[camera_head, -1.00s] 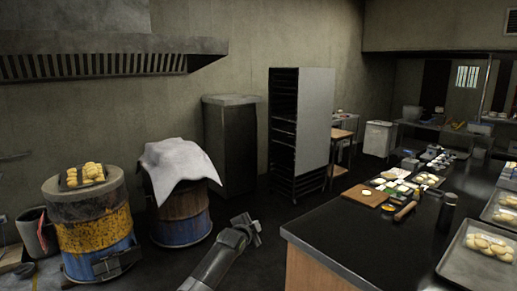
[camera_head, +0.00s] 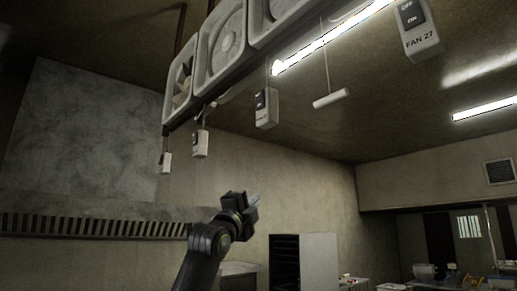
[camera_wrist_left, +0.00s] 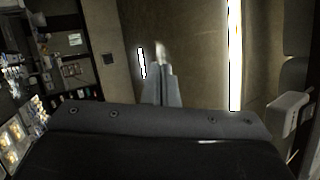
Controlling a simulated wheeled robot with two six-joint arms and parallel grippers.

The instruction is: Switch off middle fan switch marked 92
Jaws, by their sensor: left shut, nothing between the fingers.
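Several switch boxes hang on cords below a row of ceiling fans. The nearest box (camera_head: 420,32) is marked FAN 27, with OFF and ON on its dark rocker. A second box (camera_head: 265,108) hangs near the picture's middle. A third (camera_head: 200,144) and a fourth (camera_head: 166,162) hang farther left. I cannot read a 92 on any of them. My left gripper (camera_head: 256,200) is raised, shut and empty, below the second box in the picture and apart from it. In the left wrist view its closed fingers (camera_wrist_left: 161,82) point ahead. My right gripper is not in view.
Framed fans (camera_head: 222,45) run along the ceiling. A white cylinder (camera_head: 330,98) hangs on a cord, and a lit tube lamp (camera_head: 335,37) is above. The hood (camera_head: 90,224) is at left. A pale box (camera_wrist_left: 288,108) shows at right in the wrist view.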

